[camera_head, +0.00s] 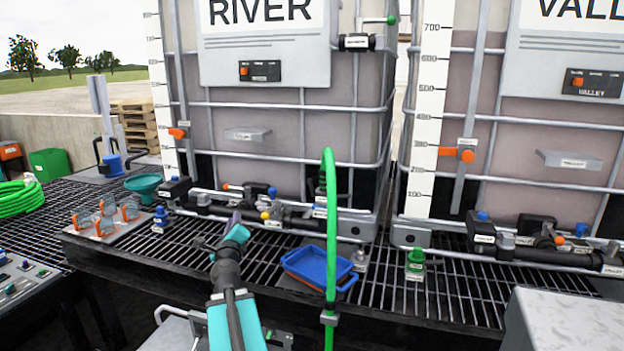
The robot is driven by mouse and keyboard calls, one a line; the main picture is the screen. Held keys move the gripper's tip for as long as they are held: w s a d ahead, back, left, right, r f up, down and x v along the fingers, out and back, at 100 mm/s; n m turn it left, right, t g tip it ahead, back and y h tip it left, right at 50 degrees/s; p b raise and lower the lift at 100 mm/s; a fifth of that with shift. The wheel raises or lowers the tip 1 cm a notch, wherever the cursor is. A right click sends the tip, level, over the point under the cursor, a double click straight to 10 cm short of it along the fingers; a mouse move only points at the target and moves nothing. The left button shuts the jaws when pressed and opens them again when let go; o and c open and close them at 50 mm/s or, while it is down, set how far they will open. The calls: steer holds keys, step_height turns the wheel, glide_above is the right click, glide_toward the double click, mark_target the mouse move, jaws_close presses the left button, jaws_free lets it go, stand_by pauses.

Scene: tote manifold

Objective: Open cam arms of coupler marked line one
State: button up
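My gripper (236,233), with teal fingers at the end of my dark and teal arm, is above the grating in front of the RIVER tote (240,130). Its opening is too small to judge, and nothing clear shows in it. Several small couplings stand along the grating: a blue one (160,221) at the left, a grey one (360,258) right of the blue tray, and a green one (415,263) further right. More fittings sit on the dark pipework (265,212) behind my gripper. Small labels are unreadable, so I cannot tell which coupler is line one or how its cam arms stand.
A blue tray (318,268) lies right of my gripper. A green hose (331,210) rises beside it. The VALLEY tote (490,130) stands at the right, a grey box (570,322) in front. Orange-and-grey clips on a plate (106,231) and a teal funnel (143,184) are at left.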

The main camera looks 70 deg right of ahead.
steer(key=s+d+r+m+g+h, duration=0.2)
steer(key=s+d+r+m+g, duration=0.3)
steer(key=s, duration=0.4)
steer(key=m+g, duration=0.3)
steer(key=m, duration=0.4)
glide_toward(311, 181)
steer(key=shift+w+f+n, duration=0.15)
steer(key=shift+w+n, duration=0.05)
steer(key=shift+n, duration=0.1)
steer(key=shift+d+p, duration=0.15)
steer(key=shift+p, duration=0.2)
steer(key=d+p, duration=0.1)
steer(key=d, duration=0.3)
steer(key=shift+w, duration=0.2)
steer(key=shift+w+d, duration=0.2)
steer(key=shift+d, duration=4.6)
